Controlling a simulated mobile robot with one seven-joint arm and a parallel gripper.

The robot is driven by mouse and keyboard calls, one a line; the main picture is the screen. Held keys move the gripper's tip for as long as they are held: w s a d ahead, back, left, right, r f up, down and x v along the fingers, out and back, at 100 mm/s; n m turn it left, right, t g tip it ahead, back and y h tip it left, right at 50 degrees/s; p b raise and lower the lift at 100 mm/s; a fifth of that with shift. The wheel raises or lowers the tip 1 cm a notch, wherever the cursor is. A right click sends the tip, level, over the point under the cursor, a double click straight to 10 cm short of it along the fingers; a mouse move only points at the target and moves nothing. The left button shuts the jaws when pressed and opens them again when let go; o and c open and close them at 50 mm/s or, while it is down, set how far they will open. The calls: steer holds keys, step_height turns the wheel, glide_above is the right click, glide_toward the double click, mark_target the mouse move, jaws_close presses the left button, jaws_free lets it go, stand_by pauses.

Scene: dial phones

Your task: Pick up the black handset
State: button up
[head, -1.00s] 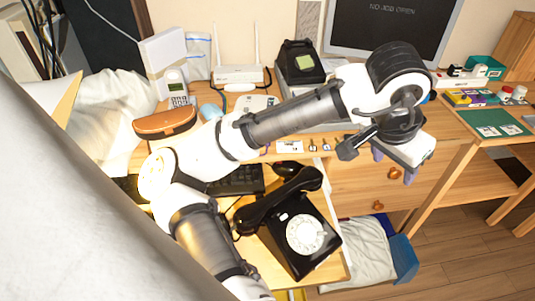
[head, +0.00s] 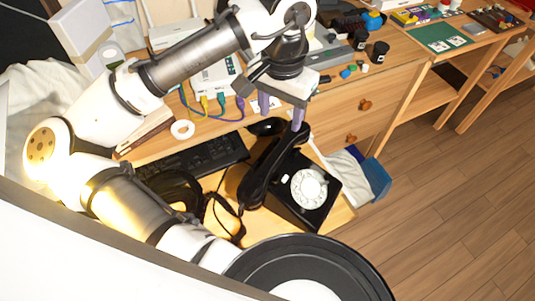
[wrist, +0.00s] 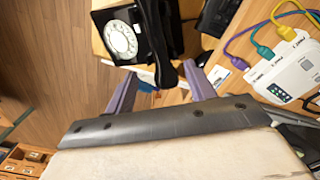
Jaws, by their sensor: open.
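The black handset (head: 264,170) lies across the cradle of a black dial phone (head: 315,208) with a white dial, on a low wooden surface. My gripper (head: 281,116) is open and empty, pointing down above the far end of the handset. In the head view one finger overlaps the handset's far end; I cannot tell whether it touches. In the wrist view the handset (wrist: 158,40) runs up between and beyond my two purple fingers (wrist: 158,92), with the phone's dial to its left.
A black keyboard (head: 205,158) lies left of the phone, with a black cord and headphones (head: 172,190) nearer. A white router (head: 217,75) with coloured cables stands on the desk behind. A blue bin (head: 377,178) stands right of the phone. Open floor lies to the right.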

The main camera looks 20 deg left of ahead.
step_height(320, 180, down, 8)
steer(key=shift+d, duration=0.1)
steer(key=shift+s+f, duration=0.2)
steer(key=shift+f, duration=1.15)
steer(key=shift+s+f, duration=0.15)
steer(key=shift+f, duration=1.2)
steer(key=shift+c, duration=0.4)
